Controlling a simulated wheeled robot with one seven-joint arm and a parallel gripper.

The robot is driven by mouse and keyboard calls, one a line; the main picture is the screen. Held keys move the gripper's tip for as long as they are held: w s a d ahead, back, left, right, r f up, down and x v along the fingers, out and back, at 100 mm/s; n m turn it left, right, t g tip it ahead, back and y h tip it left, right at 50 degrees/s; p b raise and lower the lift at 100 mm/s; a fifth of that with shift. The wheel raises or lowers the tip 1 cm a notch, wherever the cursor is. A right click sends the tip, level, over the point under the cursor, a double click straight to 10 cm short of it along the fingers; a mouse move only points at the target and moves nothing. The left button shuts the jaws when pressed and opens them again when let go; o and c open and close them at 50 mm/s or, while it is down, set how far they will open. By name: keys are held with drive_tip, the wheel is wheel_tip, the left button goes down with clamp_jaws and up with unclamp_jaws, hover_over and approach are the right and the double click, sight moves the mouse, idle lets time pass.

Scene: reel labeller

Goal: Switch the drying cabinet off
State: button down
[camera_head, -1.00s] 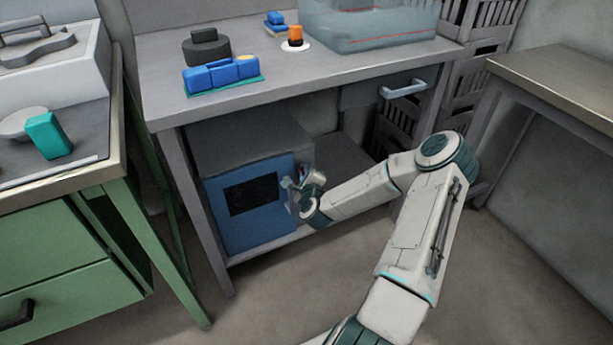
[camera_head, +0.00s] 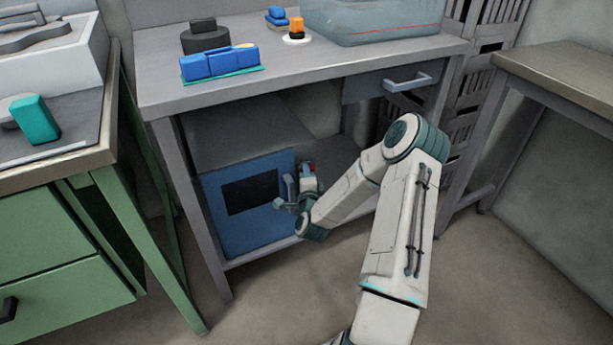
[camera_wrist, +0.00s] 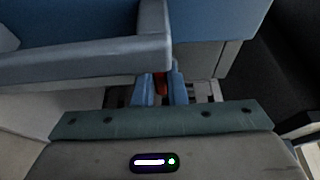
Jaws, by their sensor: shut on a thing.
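The drying cabinet appears to be the blue-fronted box (camera_head: 228,232) with a dark window, on the shelf under the bench. A grey upright handle (camera_head: 290,188) stands out at its right side; a large grey bar (camera_wrist: 95,62), probably this handle, fills the upper left of the wrist view. My gripper (camera_head: 307,174) is at the cabinet's right front edge, just right of the handle. In the wrist view its two blue fingers (camera_wrist: 161,92) are close together on a small red part (camera_wrist: 160,82), probably a switch, mostly hidden between them.
The bench top (camera_head: 290,75) overhangs the cabinet, with a drawer handle (camera_head: 407,83) to the upper right. A bench leg (camera_head: 188,205) stands left of the cabinet. A green cabinet (camera_head: 60,240) is at left. The floor in front is clear.

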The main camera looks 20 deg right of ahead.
idle(0.4)
drive_tip(key=c, duration=1.5)
unclamp_jaws()
drive_tip(key=shift+o, duration=0.2)
drive_tip(key=p+v, duration=0.2)
drive_tip(key=v, duration=1.1)
drive_tip(key=shift+s, duration=0.45)
drive_tip(key=shift+a, duration=0.1)
